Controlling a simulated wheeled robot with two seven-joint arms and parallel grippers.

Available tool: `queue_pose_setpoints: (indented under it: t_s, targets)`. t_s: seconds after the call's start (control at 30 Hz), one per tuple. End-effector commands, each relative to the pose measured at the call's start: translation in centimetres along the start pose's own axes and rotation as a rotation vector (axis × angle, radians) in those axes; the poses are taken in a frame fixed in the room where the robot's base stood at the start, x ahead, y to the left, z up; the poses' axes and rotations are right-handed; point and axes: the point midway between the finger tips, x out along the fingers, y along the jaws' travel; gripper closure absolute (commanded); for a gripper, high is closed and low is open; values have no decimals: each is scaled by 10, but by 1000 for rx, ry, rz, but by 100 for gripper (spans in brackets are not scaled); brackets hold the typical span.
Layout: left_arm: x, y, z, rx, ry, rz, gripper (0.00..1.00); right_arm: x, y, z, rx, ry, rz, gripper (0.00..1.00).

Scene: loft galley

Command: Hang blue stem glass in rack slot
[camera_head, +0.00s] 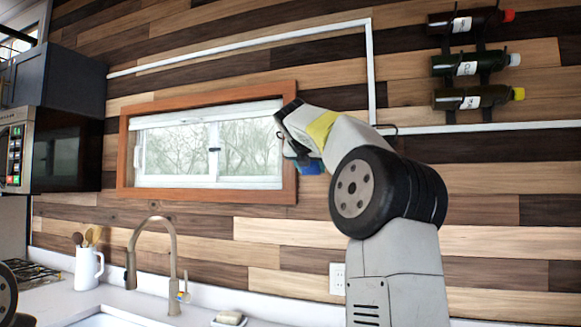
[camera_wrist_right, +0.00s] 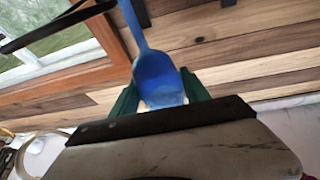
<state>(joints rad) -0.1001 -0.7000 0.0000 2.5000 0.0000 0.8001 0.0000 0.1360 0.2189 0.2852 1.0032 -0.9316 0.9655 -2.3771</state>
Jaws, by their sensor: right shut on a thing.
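The blue stem glass (camera_wrist_right: 157,75) is between the green fingers of my right gripper (camera_wrist_right: 160,95). In the right wrist view its stem runs from the bowl to the top edge, so its foot is out of frame. In the head view my right gripper (camera_head: 298,155) is raised in front of the window's right side, and a bit of the blue glass (camera_head: 310,167) shows below it. Dark bars (camera_wrist_right: 60,23) near the stem may be part of the rack; no slot is clear, and I cannot tell whether they touch the stem. My left gripper is out of view.
A window (camera_head: 215,150) with an orange wood frame is behind the gripper. Wine bottles (camera_head: 468,68) hang on the wall at upper right. A faucet (camera_head: 172,262), a white jug of utensils (camera_head: 88,268) and a soap dish (camera_head: 229,319) are on the counter below.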

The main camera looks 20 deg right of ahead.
Motion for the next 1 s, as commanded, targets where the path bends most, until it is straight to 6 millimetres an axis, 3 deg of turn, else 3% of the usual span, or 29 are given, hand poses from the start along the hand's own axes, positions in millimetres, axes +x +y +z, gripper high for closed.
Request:
queue_pose_setpoints:
  t_s: [1.0]
  targets:
    - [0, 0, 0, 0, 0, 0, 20, 62, -6, 14, -1, -1, 0, 91]
